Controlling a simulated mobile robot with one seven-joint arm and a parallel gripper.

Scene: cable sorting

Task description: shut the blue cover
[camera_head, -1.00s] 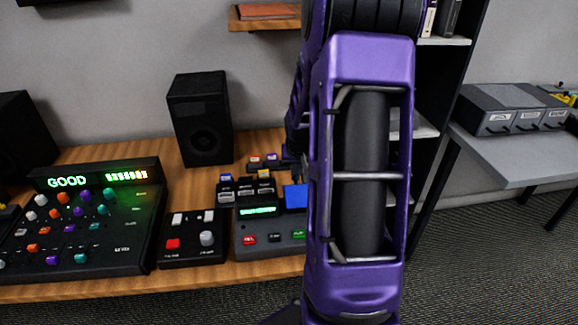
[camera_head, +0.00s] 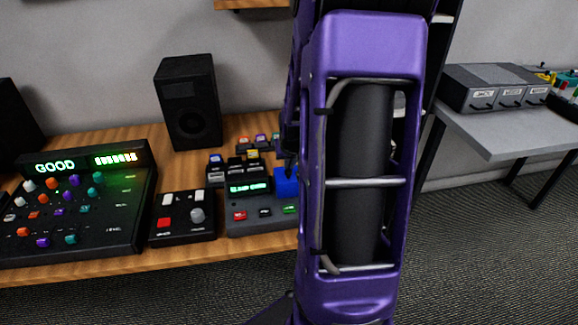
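The blue cover (camera_head: 286,183) is at the right side of a dark grey device (camera_head: 262,215) on the wooden table. My purple arm hides part of its right side, and I cannot tell how far open it stands. My gripper (camera_head: 289,168) is a small dark shape just above the blue cover, mostly hidden behind my arm. I cannot tell whether it touches the cover or whether its fingers are open. The device has a lit green display (camera_head: 249,188), a red button and a green button.
A knob panel (camera_head: 75,215) showing "GOOD" and a small black box (camera_head: 184,217) stand left of the device. A black speaker (camera_head: 188,103) stands behind. Small coloured-top items (camera_head: 258,140) sit behind the device. A grey table (camera_head: 500,130) is at the right.

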